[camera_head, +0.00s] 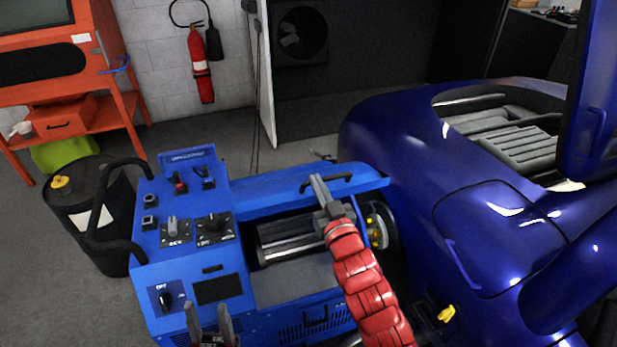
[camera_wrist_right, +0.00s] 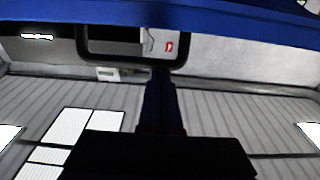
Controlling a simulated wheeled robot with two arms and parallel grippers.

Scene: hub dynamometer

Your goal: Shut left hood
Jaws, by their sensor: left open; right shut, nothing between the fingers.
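The hood (camera_head: 270,185) is a long blue panel along the back of the blue dynamometer. It stands open, with the metal roller (camera_head: 290,238) bare in front of it. Its black handle (camera_head: 345,181) is near the right end. My right gripper (camera_head: 317,181) is shut and empty, its tips at the handle's left part. My left gripper (camera_head: 209,318) is open at the bottom edge, in front of the control panel.
The control cabinet (camera_head: 187,260) with knobs and a black side rail stands left of the roller. A blue car (camera_head: 440,190) is close on the right. A black drum (camera_head: 95,230), an orange bench (camera_head: 100,60) and a fire extinguisher (camera_head: 200,70) are behind on the left.

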